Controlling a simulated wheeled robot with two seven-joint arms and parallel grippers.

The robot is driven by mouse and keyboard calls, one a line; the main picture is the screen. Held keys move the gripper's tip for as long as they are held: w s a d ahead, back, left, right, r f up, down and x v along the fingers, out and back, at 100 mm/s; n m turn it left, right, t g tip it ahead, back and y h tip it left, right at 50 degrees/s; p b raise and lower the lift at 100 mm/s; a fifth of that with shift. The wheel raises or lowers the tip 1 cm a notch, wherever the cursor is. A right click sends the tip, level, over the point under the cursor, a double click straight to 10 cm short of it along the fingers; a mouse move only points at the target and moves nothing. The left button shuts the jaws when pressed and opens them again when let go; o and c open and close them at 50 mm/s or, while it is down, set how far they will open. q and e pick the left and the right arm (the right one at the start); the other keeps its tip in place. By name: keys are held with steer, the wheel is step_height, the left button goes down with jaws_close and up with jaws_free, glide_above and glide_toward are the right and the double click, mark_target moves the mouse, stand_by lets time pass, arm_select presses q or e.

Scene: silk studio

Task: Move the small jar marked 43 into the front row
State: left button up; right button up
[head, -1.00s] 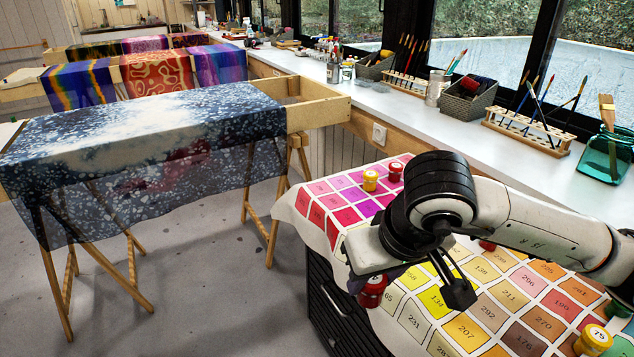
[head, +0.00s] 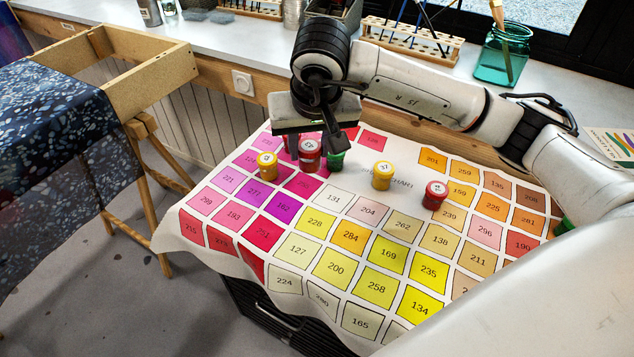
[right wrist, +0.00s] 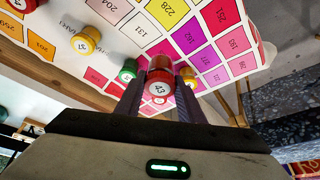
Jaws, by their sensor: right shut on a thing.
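The small red jar marked 43 (right wrist: 159,88) sits between the two fingers of my right gripper (right wrist: 158,104) in the right wrist view. In the head view the same red jar (head: 309,156) is under my right gripper (head: 315,142), over the far part of the chart near the back edge. The gripper is shut on it. A green-lidded jar (head: 336,160) is close on its right, and a yellow jar (head: 267,164) is on its left. I cannot tell whether the held jar touches the chart. My left gripper is not in view.
The numbered colour chart cloth (head: 310,200) covers the table. A yellow jar marked 37 (head: 383,176) and another red jar (head: 434,195) stand farther right. The near part of the chart is clear. Behind is a white counter with a teal glass jar (head: 502,55).

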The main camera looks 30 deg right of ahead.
mark_target(314, 162)
steer(key=shift+w+d+f+m+h, duration=0.3)
steer(key=shift+w+d+f+m, duration=0.25)
steer(key=shift+w+d, duration=0.15)
step_height(314, 162, down, 5)
steer(key=shift+d+r, duration=0.1)
steer(key=shift+r, duration=0.1)
steer(key=shift+w+f+p, duration=0.1)
steer(key=shift+f+p, duration=0.2)
steer(key=shift+f, duration=2.15)
steer(key=o, duration=1.1)
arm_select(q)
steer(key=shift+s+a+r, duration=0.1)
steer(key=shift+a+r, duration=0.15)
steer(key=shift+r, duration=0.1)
